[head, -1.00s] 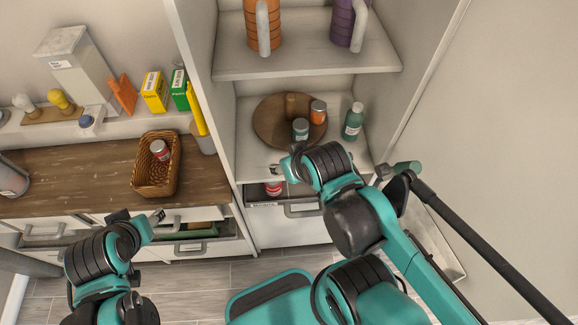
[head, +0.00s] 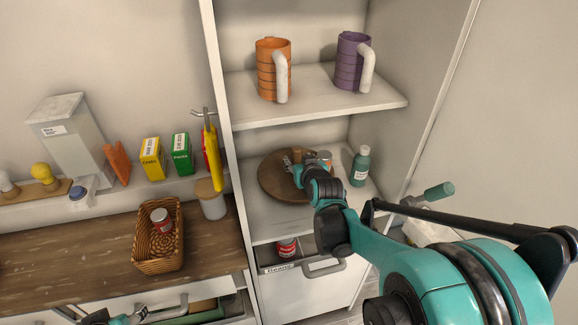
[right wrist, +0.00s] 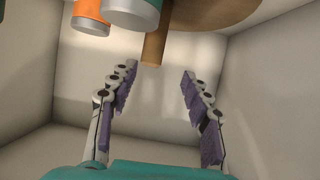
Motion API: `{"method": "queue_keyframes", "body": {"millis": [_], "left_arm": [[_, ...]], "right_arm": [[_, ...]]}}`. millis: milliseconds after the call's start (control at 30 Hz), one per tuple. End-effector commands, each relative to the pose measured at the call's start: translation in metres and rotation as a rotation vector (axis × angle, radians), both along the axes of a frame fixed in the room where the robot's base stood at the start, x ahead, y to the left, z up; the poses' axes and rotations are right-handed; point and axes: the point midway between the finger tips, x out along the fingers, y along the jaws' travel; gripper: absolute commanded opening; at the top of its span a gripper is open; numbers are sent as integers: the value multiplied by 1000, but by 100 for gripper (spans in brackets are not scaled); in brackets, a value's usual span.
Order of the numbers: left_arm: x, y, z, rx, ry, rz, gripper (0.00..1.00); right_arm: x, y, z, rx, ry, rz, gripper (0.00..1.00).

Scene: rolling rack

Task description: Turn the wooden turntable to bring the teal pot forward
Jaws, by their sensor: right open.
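The round wooden turntable (head: 273,180) lies on the cabinet's middle shelf. Its upright wooden peg (right wrist: 153,48) shows in the right wrist view, just beyond my fingertips and roughly in line with the gap between them. The teal pot (right wrist: 133,14) with a pale end and the orange pot (right wrist: 88,17) are beside the peg there. In the head view my right gripper (head: 291,164) is over the turntable and hides most of the pots. Its fingers (right wrist: 157,82) are open and empty. My left gripper (head: 140,313) is at the bottom left edge, mostly cut off.
A green bottle (head: 361,166) stands right of the turntable on the same shelf. The upper shelf (head: 318,98) holds an orange mug and a purple mug. Below, an open drawer (head: 310,268) holds a red can. A wicker basket (head: 143,262) is on the left counter.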

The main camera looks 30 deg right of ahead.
Motion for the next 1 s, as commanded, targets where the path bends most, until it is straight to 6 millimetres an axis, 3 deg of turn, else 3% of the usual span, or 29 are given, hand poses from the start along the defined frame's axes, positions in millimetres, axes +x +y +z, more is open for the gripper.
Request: {"method": "queue_keyframes", "body": {"millis": [100,633,1000], "left_arm": [[0,0,-6,0,0,0,50],[0,0,-30,0,0,0,50],[0,0,-31,0,0,0,50]], "right_arm": [[7,-15,-7,-10,-27,-21,49],[70,-35,-34,-10,-31,-22,49],[76,-37,-35,-11,-31,-23,49]]}}
